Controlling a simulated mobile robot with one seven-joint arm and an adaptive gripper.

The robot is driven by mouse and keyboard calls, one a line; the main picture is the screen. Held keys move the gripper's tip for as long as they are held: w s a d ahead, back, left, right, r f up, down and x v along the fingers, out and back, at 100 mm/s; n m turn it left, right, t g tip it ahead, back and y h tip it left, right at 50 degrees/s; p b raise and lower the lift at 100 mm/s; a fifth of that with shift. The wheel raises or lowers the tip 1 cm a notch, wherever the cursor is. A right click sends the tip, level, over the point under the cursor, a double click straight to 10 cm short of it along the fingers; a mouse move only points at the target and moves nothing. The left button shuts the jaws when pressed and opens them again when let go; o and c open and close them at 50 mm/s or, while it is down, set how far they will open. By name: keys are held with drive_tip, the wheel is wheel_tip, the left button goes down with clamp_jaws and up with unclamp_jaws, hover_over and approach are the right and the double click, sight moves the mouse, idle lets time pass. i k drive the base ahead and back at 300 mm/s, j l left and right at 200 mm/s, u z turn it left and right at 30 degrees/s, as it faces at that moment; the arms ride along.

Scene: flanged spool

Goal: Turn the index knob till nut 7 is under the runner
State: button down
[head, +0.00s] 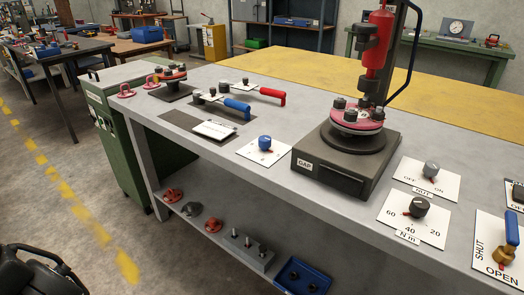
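The flanged spool (352,124), a pink-red disc with several dark nuts on it, sits on a dark base (345,168) marked "GAP". The runner (375,50), a red and dark upright tool on a column, stands over the back right part of the spool. No nut numbers are readable, so I cannot tell which nut is under it. A blue knob (264,142) with a small red mark stands on a white plate left of the base; it may be the index knob, but its plate marks are too small to read.
Right of the base are an OFF/ON knob (430,169), a black N m knob (419,206) and a brass SHUT/OPEN valve (503,255). Red-handled (272,96) and blue-handled (237,108) tools lie further left. The bench (300,205) is clear at its front edge.

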sight(264, 142)
drive_tip(key=i+u, duration=0.65)
drive_tip(key=i+l+u, duration=0.15)
drive_tip(key=u, duration=0.2)
